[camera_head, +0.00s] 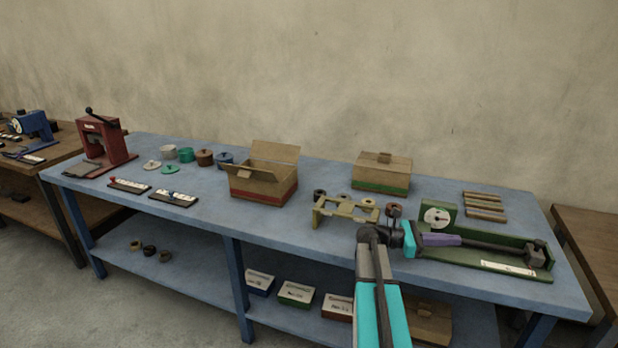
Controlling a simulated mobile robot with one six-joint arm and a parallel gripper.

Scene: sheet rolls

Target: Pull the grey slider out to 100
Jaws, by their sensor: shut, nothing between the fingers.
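A long green device (470,257) lies at the right end of the blue table. It has a round white dial near its left end and a white scale strip (508,267) along its front right. A grey block (538,254), which looks like the grey slider, sits at its right end. The strip's numbers are too small to read. My arm reaches in from the front, and its teal and purple end lies over the device's left part. My gripper (470,244) points right, dark and small, shut and empty. I cannot tell whether it touches the device.
A yellowish stand (345,208) is just left of my arm. A closed carton (382,172) and several wooden bars (484,205) lie behind. An open carton (264,177) stands mid-table; two small scale boards and a red press (100,145) are further left.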

